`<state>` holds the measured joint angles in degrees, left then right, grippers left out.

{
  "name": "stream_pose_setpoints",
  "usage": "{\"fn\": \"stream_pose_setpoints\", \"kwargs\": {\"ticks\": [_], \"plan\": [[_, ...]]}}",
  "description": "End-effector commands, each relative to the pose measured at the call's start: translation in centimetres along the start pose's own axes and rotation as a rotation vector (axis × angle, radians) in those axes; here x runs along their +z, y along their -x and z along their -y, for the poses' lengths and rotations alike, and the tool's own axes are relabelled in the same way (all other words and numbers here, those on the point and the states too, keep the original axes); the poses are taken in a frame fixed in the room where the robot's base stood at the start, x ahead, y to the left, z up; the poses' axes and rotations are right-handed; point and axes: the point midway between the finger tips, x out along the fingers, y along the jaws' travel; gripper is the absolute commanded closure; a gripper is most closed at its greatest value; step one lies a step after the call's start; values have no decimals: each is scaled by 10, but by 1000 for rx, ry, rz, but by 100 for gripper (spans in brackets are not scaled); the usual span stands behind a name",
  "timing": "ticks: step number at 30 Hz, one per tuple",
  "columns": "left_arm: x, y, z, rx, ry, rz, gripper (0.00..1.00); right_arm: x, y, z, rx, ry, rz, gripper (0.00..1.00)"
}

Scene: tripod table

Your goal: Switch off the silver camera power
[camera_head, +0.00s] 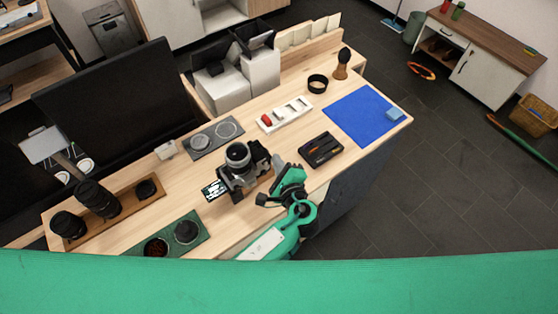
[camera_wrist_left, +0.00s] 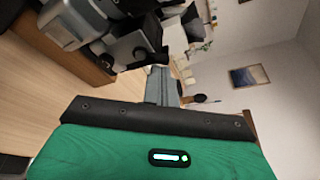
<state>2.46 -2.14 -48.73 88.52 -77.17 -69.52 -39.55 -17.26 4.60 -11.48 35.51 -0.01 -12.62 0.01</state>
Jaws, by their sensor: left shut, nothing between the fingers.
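The silver camera (camera_head: 241,176), silver and black with a round lens, stands on the wooden table. In the left wrist view its silver and black body (camera_wrist_left: 75,22) fills the upper left, cut off by the frame. My left gripper (camera_head: 279,162) is at the right side of the camera, very close to it; I cannot tell whether it touches. In the left wrist view the gripper's grey fingers (camera_wrist_left: 158,84) are together with nothing between them. The power switch cannot be made out. My right gripper is not in view.
A black case (camera_head: 320,150) lies right of the gripper, near a white tray (camera_head: 285,115) and a blue mat (camera_head: 352,112). A grey plate (camera_head: 205,138) lies behind the camera. A green tray (camera_head: 140,246) and a wooden lens tray (camera_head: 120,212) are left.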

Motion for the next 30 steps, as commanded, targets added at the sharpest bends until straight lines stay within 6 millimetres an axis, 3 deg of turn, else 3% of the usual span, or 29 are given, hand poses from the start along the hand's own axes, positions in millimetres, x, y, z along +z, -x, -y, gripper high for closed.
{"fn": "stream_pose_setpoints", "kwargs": {"ticks": [30], "plan": [[3,1,0,-48,135,0,100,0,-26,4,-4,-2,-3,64]]}}
